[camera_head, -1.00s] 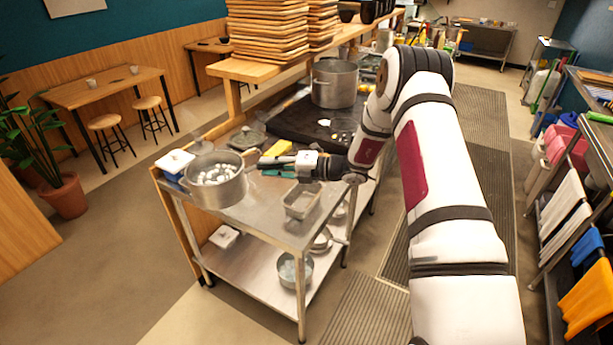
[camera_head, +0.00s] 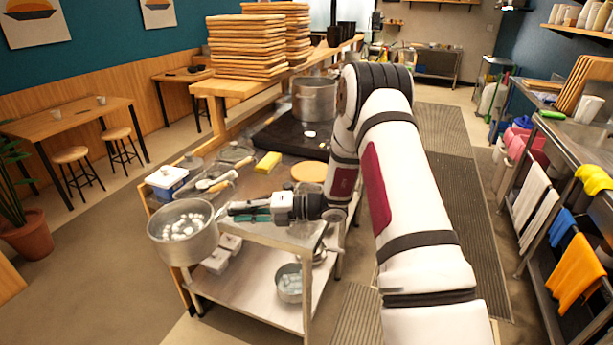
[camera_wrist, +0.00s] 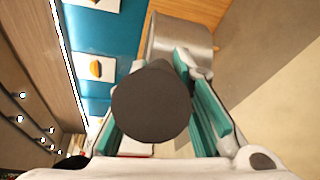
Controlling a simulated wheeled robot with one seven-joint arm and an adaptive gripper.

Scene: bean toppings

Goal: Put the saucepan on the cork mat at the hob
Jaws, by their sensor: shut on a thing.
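The grey metal saucepan (camera_head: 183,247), with several white lumps inside, is upright at the front left corner of the steel counter in the head view, apparently held in the air past its edge. My gripper (camera_head: 236,210) is to its right, shut on its handle. In the wrist view the dark round handle end (camera_wrist: 150,104) sits between the teal finger pads, with the saucepan's side (camera_wrist: 178,48) beyond. A round tan cork mat (camera_head: 309,172) lies flat on the counter, right of and behind my gripper, in front of the black hob (camera_head: 283,141).
A large pot (camera_head: 314,99) stands on the hob. A yellow sponge (camera_head: 267,162), pan lids (camera_head: 236,152), utensils and a white-blue box (camera_head: 166,181) occupy the counter's left. A bowl (camera_head: 290,284) is on the lower shelf. Stacked boards (camera_head: 246,47) stand behind. Open floor lies left.

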